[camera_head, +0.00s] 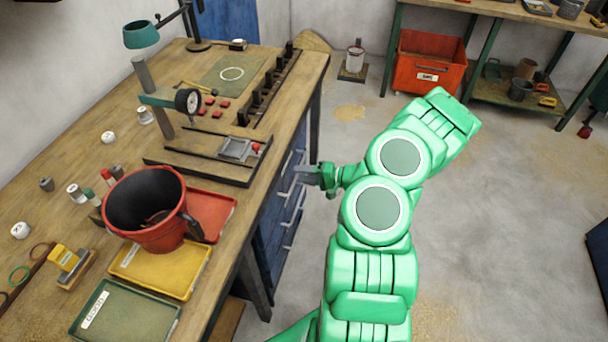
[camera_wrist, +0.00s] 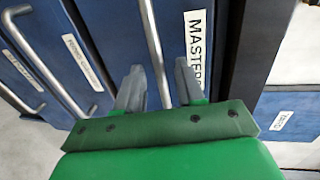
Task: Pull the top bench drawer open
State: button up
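The bench has a stack of blue drawers (camera_head: 272,222) with bar handles, under its right edge. The drawer labelled MASTERS (camera_wrist: 197,48) appears to be the top one, and its front looks closed. Its metal handle (camera_wrist: 152,45) runs between my two grey fingers in the wrist view. My gripper (camera_wrist: 158,75) is open, with one finger on each side of the handle and visible gaps beside the bar. In the head view my gripper (camera_head: 308,174) is at the upper drawer fronts, and it partly hides the handle there.
The wooden bench top (camera_head: 225,70) holds a red bucket (camera_head: 145,205), a yellow tray (camera_head: 160,268), a green tray (camera_head: 125,315) and a dial gauge stand (camera_head: 165,110). Open floor (camera_head: 500,200) lies to the right. A red crate (camera_head: 430,62) stands at the back.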

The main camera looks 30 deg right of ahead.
jog(key=shift+c, duration=0.5)
grip_shut()
jog(key=f+v, duration=0.3)
jog(key=v, duration=1)
jog(key=s+f+v, duration=0.1)
jog(key=f+v, duration=0.1)
jog(key=v, duration=1.2)
jog(key=shift+d+f, duration=0.45)
jog(key=shift+o, duration=0.5)
grip_release()
